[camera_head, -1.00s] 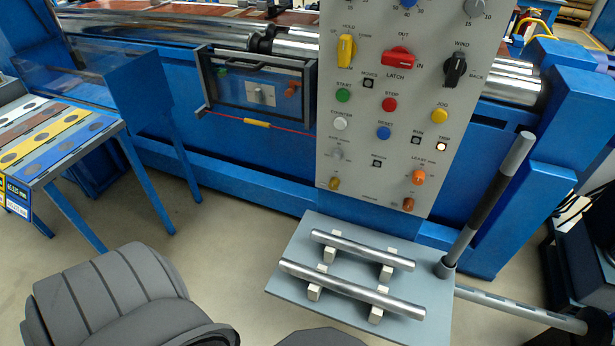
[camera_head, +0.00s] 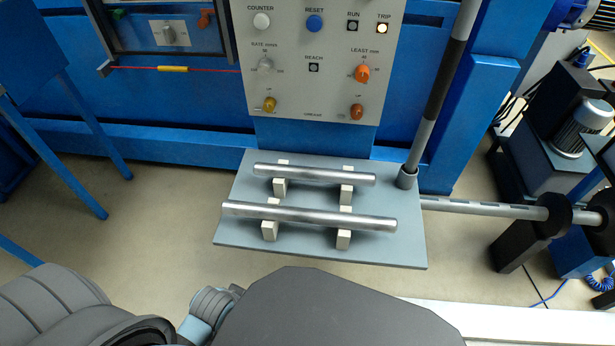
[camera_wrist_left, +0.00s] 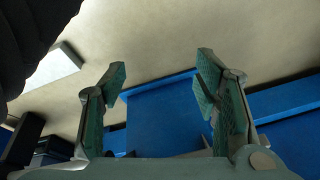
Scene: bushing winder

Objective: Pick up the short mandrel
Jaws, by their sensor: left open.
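Two silver rods lie on white support blocks on a grey shelf plate (camera_head: 400,252) in the head view. The short mandrel (camera_head: 314,175) is the rear one, nearer the control panel. The longer mandrel (camera_head: 308,216) lies in front of it, roughly parallel and apart from it. My left gripper (camera_wrist_left: 160,75) shows in the left wrist view, its two green-padded fingers spread wide with nothing between them. Neither mandrel shows in that view. No gripper shows in the head view, so I cannot tell the left gripper's distance from the mandrels.
A control panel (camera_head: 310,70) on the blue machine (camera_head: 180,140) rises behind the shelf. An upright grey and black post (camera_head: 437,95) stands at the shelf's right rear corner. A horizontal bar (camera_head: 485,208) runs right from the shelf. Floor is free left of the shelf.

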